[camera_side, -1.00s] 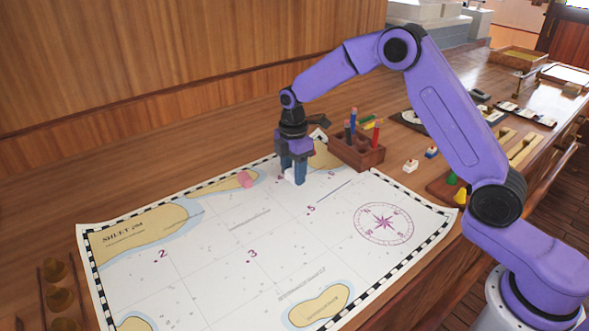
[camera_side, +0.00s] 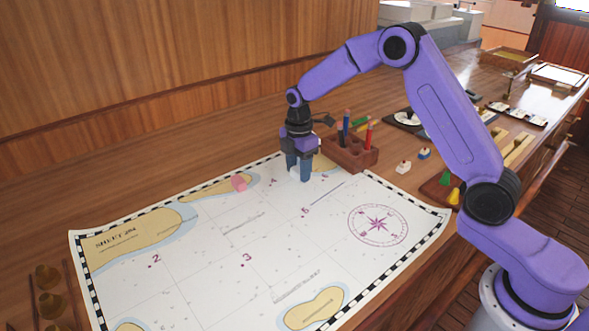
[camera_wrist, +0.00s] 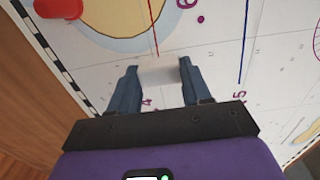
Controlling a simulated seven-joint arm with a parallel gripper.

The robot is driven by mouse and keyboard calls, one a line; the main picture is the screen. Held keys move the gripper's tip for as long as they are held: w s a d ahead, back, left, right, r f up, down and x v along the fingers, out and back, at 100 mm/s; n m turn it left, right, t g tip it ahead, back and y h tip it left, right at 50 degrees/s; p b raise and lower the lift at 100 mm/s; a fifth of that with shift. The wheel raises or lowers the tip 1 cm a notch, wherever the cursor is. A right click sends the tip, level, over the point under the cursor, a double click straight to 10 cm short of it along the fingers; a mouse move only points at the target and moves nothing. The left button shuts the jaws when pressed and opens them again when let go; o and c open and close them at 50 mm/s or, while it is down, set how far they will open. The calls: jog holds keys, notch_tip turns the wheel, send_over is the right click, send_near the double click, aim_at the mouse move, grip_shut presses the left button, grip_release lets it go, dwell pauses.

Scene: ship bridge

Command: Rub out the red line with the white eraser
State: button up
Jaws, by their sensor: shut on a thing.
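My gripper (camera_side: 299,177) is low over the chart (camera_side: 205,245), near its far edge, with its fingers pointing down. In the wrist view my gripper (camera_wrist: 158,84) is shut on the white eraser (camera_wrist: 159,70), which sits between the fingertips at the chart's surface. The thin red line (camera_wrist: 155,32) runs from the top of the wrist view down to the eraser's edge. I cannot make the red line out in the side view. Whether any of it lies under the eraser is hidden.
A pink block (camera_side: 239,183) lies on the chart left of my gripper. A blue line (camera_wrist: 244,40) is drawn to the right. A wooden pencil holder (camera_side: 350,153) stands close behind on the right. Small blocks and a compass rose (camera_side: 378,222) are further right.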

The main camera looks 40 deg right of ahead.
aim_at(319, 169)
jog(key=shift+d, duration=0.4)
jog(key=shift+s+d, duration=0.1)
jog(key=shift+d, duration=1.05)
jog(key=shift+d, duration=0.1)
jog(key=shift+d, duration=1.05)
jog(key=shift+d, duration=0.1)
jog(key=shift+d, duration=0.95)
jog(key=shift+a, duration=0.1)
